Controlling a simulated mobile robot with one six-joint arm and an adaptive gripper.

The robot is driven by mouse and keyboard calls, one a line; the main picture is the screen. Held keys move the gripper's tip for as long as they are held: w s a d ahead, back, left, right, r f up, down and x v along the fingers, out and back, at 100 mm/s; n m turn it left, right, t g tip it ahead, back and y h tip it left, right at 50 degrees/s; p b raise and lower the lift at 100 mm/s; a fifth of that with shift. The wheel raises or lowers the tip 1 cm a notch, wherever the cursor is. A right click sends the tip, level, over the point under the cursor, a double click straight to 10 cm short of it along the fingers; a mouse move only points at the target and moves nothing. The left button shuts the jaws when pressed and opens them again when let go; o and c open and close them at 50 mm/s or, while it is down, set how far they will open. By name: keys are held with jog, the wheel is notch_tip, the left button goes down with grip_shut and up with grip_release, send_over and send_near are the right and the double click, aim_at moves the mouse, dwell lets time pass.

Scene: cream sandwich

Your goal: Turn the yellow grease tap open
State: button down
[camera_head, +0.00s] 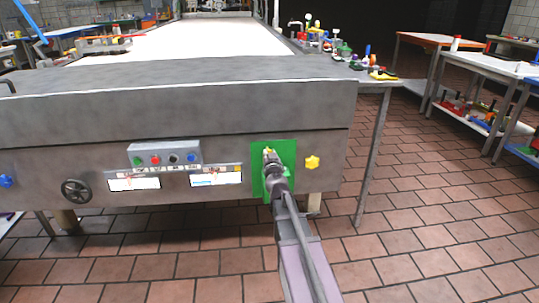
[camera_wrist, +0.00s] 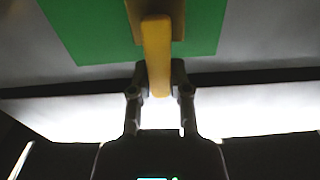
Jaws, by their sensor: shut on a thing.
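The yellow grease tap (camera_head: 269,151) is on a green plate (camera_head: 287,160) on the front of the grey machine, mostly hidden behind my gripper (camera_head: 270,160) in the head view. In the wrist view, the tap's yellow lever (camera_wrist: 156,45) comes down over the green plate (camera_wrist: 85,30) and ends between the two fingers of my gripper (camera_wrist: 159,80). The gripper is shut on the lever's lower end.
A yellow star-shaped knob (camera_head: 312,162) sits just right of the green plate. To the left are a button box (camera_head: 164,154), two labelled panels and a black handwheel (camera_head: 76,190). The tiled floor (camera_head: 420,235) to the right is clear.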

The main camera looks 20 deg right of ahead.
jog(key=shift+w+a+n, duration=0.1)
jog(key=shift+a+n, duration=0.05)
jog(key=shift+n, duration=0.25)
jog(key=c, duration=0.6)
grip_release()
jog(key=shift+o, duration=0.2)
jog(key=v, duration=0.7)
jog(key=shift+s, duration=0.35)
